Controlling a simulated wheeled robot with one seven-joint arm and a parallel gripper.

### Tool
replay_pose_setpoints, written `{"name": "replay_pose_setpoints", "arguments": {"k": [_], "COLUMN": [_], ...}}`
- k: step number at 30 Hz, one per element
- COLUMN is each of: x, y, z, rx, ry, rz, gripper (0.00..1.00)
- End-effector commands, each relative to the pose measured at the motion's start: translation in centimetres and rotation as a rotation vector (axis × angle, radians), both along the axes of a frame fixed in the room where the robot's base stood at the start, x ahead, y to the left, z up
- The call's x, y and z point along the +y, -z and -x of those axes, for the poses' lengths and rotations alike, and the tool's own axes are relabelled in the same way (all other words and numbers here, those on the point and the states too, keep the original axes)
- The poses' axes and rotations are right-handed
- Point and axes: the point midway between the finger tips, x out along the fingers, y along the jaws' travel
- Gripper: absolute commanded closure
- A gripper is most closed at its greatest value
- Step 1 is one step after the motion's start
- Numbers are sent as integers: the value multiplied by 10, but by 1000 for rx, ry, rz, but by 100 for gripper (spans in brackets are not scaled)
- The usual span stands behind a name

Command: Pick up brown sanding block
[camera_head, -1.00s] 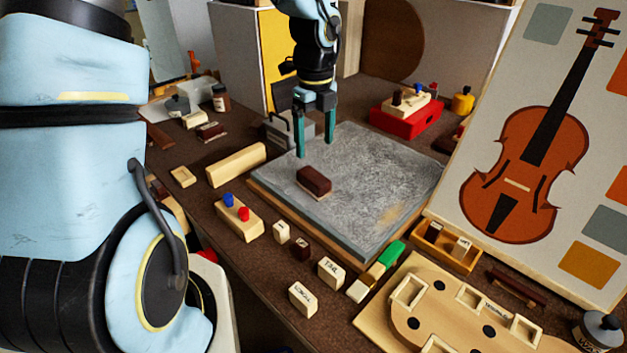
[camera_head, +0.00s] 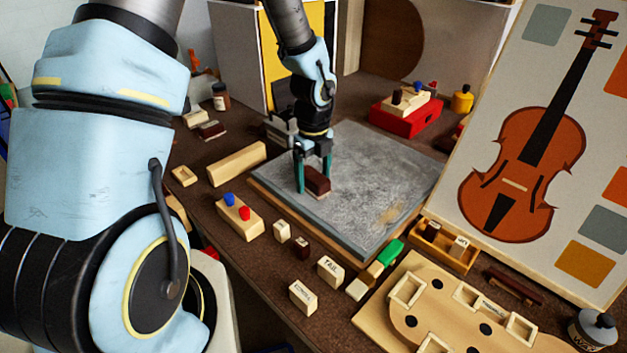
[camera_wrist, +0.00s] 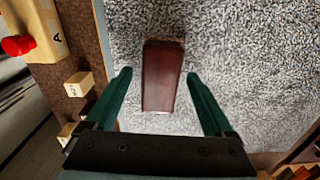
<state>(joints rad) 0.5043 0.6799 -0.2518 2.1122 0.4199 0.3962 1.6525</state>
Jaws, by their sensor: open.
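The brown sanding block (camera_head: 317,181) lies on the grey, rough-topped board (camera_head: 375,170), near its left side. In the wrist view the block (camera_wrist: 162,78) shows its dark reddish-brown top, with a pale strip along its lower edge. My gripper (camera_head: 313,188) is open and lowered over the block, with one green finger on either side of it. In the wrist view both fingers of my gripper (camera_wrist: 158,76) stand apart from the block, with grey surface showing between. Whether the fingertips touch the board cannot be told.
A pale block with blue and red knobs (camera_head: 239,215) and several small labelled blocks lie in front of the board. A long pale wooden bar (camera_head: 237,164) lies to its left. A violin-shaped wooden form (camera_head: 460,310) and violin panel (camera_head: 560,130) stand right.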

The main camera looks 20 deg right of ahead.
Motion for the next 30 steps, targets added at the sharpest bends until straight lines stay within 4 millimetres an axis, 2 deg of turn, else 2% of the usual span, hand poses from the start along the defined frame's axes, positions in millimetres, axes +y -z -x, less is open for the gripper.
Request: {"name": "replay_pose_setpoints", "arguments": {"k": [3, 26, 30], "x": [0, 0, 0], "y": [0, -1, -1], "z": [0, 0, 0], "rx": [0, 0, 0], "ry": [0, -1, -1], "rz": [0, 0, 0], "gripper": [14, 99, 100]}}
